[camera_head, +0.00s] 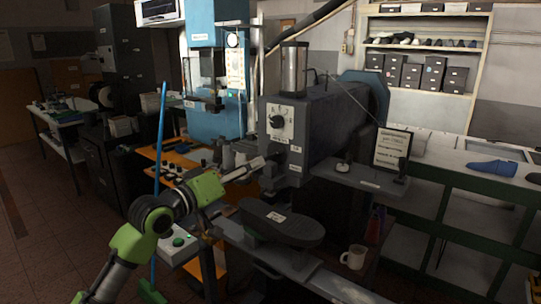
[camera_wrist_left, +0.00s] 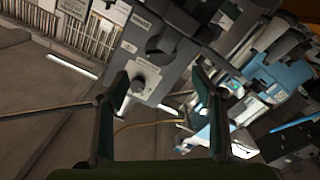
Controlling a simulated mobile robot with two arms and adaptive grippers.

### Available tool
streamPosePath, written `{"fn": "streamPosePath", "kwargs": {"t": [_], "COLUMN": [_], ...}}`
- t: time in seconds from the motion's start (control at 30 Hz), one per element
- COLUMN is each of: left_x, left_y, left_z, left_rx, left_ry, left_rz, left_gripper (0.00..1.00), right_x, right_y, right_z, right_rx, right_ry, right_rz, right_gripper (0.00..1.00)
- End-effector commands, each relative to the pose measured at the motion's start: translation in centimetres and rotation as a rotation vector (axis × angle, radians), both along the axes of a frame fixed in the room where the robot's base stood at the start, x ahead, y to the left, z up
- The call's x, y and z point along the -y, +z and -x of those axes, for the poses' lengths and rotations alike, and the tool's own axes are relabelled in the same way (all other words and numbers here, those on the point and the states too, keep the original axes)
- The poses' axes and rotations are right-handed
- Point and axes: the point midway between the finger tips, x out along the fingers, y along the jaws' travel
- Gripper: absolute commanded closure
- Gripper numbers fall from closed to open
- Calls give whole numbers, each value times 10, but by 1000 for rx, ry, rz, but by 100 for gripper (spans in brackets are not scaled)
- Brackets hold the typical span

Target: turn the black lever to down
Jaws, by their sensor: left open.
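A small black lever or knob (camera_head: 277,121) sits on a white plate (camera_head: 288,131) on the front of the grey machine (camera_head: 322,128). Its exact pointing direction is too small to tell. My left gripper (camera_head: 262,164) is below and slightly left of that plate, in front of the machine, apart from the lever. In the left wrist view, my left gripper (camera_wrist_left: 162,90) is open and empty. A round knob (camera_wrist_left: 139,86) on a pale panel and a dark rounded part (camera_wrist_left: 158,44) show beyond its fingers; I cannot tell which is the lever. My right gripper is out of view.
A dark shoe-shaped platform (camera_head: 300,230) lies below the gripper. A small table (camera_head: 365,183) with upright black handles and a framed sign (camera_head: 391,149) juts out at right. A white mug (camera_head: 354,257) stands low. A blue pole (camera_head: 160,150) stands left, near my arm.

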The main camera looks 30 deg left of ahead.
Motion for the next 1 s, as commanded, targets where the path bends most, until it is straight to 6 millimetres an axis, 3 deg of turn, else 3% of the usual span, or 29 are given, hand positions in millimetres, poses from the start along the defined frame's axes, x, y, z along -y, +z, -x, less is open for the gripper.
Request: {"fn": "streamPosePath", "kwargs": {"t": [0.3, 0.5, 0.93, 0.97, 1.0], "left_x": [4, 7, 8, 8, 8], "left_y": [5, 2, -1, -1, -1], "left_z": [-69, -98, -109, -109, -109], "left_rx": [1, 0, -1, -1, -1], "left_ry": [2, 2, 2, 2, 2], "left_rz": [3, 1, -1, -1, -1], "left_gripper": [39, 39, 39, 42, 52], "right_x": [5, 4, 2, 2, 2], "right_y": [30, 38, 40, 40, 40], "right_z": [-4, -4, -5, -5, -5], "right_rx": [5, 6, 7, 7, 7], "right_ry": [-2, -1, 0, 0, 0], "right_rz": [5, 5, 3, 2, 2], "right_gripper": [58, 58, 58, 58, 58]}}
